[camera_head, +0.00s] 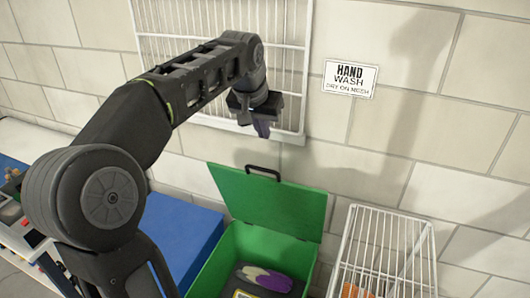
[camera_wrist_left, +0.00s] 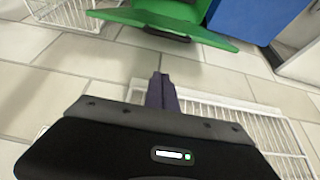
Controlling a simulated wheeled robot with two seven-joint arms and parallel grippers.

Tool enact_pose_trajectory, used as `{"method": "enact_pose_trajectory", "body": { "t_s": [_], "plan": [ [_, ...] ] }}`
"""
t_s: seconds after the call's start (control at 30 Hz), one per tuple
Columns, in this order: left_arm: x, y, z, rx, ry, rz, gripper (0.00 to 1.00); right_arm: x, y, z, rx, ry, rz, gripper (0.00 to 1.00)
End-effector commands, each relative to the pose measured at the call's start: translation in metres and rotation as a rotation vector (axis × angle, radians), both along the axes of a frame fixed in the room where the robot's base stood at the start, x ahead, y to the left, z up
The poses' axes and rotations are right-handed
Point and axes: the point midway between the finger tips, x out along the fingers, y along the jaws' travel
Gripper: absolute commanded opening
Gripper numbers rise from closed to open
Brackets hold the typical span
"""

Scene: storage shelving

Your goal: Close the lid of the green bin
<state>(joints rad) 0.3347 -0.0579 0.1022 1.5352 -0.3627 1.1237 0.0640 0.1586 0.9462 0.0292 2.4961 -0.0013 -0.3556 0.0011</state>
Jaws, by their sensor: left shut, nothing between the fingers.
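The green bin (camera_head: 218,274) stands against the tiled wall with its lid (camera_head: 268,203) raised and leaning back. A black handle (camera_head: 263,172) sits at the lid's upper edge. Inside the bin lie a purple and white item and something with a yellow edge. My left gripper (camera_head: 262,130) is shut and empty, above the lid's upper edge and in front of the wall rack, apart from the lid. In the left wrist view its fingers (camera_wrist_left: 161,90) are together, and the green lid (camera_wrist_left: 185,17) with its dark handle (camera_wrist_left: 166,34) shows beyond them. My right gripper is not in view.
A white wire rack (camera_head: 285,60) hangs on the wall behind my left gripper. A blue bin (camera_head: 186,236) stands left of the green bin. A white wire basket (camera_head: 385,245) with orange items stands to the right. A hand-wash sign (camera_head: 350,79) is on the wall.

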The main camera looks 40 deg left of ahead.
Motion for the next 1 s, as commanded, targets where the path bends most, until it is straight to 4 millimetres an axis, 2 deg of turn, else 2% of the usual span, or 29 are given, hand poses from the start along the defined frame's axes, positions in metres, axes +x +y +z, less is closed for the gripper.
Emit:
{"method": "enact_pose_trajectory", "body": {
  "t_s": [0.27,0.67,0.8,1.0],
  "plan": [
    [0.009,0.003,-0.022,-0.001,0.004,0.0,0.0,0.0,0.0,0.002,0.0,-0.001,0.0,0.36],
    [0.042,0.013,-0.091,-0.002,0.004,0.0,0.0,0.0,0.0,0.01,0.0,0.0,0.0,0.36],
    [0.019,0.007,-0.091,0.0,0.001,0.001,0.0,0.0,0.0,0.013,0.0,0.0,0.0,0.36],
    [0.005,0.002,-0.093,0.0,0.0,0.0,0.0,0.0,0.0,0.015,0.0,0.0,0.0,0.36]
  ]
}}
